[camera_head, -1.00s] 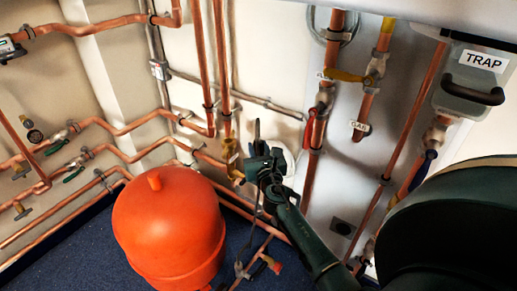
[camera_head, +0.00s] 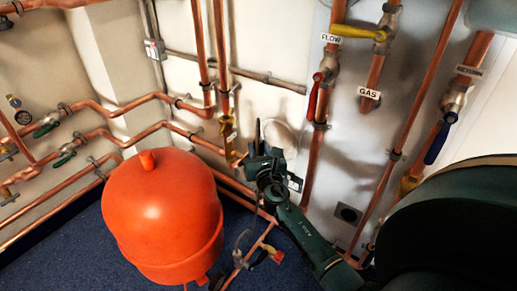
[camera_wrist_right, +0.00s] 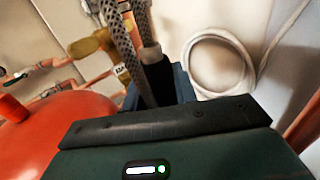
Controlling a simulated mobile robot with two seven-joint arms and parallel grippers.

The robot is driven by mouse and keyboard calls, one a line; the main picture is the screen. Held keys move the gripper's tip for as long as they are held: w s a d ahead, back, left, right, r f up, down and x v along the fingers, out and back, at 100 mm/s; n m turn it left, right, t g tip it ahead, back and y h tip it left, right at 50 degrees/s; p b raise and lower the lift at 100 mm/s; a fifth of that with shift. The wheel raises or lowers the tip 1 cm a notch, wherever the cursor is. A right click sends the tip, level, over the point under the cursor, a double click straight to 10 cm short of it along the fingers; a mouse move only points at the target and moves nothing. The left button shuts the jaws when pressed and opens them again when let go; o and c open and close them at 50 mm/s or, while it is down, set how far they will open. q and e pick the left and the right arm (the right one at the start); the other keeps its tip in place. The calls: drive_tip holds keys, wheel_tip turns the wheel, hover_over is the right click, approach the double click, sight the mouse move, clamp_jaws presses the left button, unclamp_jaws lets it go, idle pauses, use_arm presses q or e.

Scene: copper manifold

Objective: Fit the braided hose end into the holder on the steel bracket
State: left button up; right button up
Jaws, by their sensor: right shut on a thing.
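My right gripper (camera_head: 264,170) reaches in from the lower right of the head view, in front of the wall beside the orange vessel. It is shut on the braided hose (camera_wrist_right: 145,45), which stands between its fingers in the right wrist view with a pale collar and a dark end piece close by. A second braided length runs beside it. In the head view the held part is small and dark and stands up from the jaws. I cannot make out the holder or its steel bracket in either view. My left gripper is not in view.
An orange vessel (camera_head: 163,215) stands just left of my gripper. Copper pipes with brass fittings (camera_head: 228,128) run behind it. A white coil (camera_wrist_right: 218,62) hangs on the wall close by. A red-handled valve (camera_head: 318,85) and a blue-handled valve (camera_head: 440,135) are to the right.

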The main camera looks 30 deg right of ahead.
wheel_tip(320, 180, down, 5)
drive_tip(key=b, duration=0.4)
drive_tip(key=shift+r, duration=0.1)
use_arm(q)
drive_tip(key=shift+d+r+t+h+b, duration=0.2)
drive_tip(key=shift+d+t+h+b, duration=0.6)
drive_tip(key=shift+b, duration=0.6)
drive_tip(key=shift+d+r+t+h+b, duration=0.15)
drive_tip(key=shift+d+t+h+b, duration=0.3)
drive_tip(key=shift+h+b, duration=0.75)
use_arm(e)
drive_tip(key=shift+f, duration=2.95)
use_arm(q)
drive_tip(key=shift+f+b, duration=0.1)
drive_tip(key=shift+b, duration=0.25)
use_arm(e)
drive_tip(key=shift+f, duration=0.1)
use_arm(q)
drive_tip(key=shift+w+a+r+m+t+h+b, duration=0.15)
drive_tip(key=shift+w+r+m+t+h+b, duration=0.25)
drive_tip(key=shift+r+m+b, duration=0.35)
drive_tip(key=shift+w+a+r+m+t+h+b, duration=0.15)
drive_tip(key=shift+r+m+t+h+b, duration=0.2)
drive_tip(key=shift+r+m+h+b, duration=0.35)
use_arm(e)
drive_tip(key=shift+f, duration=1.35)
